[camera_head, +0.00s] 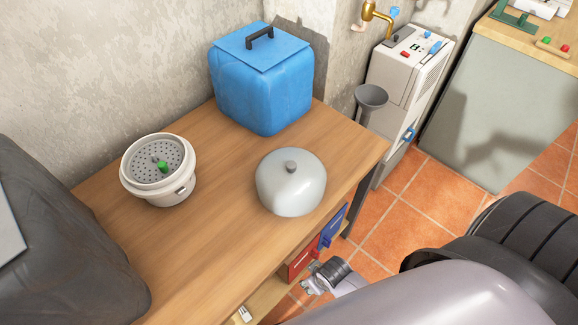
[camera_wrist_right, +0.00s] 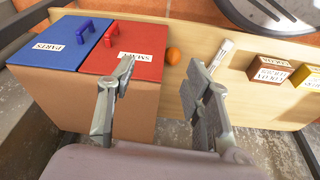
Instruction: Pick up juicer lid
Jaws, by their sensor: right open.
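The juicer lid (camera_head: 291,184) appears to be the pale grey dome with a small dark knob on top. It rests on the wooden table (camera_head: 225,235), near its right edge. The juicer (camera_head: 160,172), a white round body with a perforated disc and a green piece in it, stands to its left. My right gripper (camera_head: 318,277) is beyond the table's front edge, below and apart from the lid. In the right wrist view its two fingers (camera_wrist_right: 160,66) are spread with nothing between them. The lid is not in that view. My left gripper is not in view.
A blue lidded box (camera_head: 262,85) stands at the table's back. Below the tabletop are a red box (camera_wrist_right: 122,50) and a blue box (camera_wrist_right: 55,42), plus an orange ball (camera_wrist_right: 173,56) and small cartons (camera_wrist_right: 268,73). A white machine (camera_head: 405,75) and grey funnel stand beyond the table.

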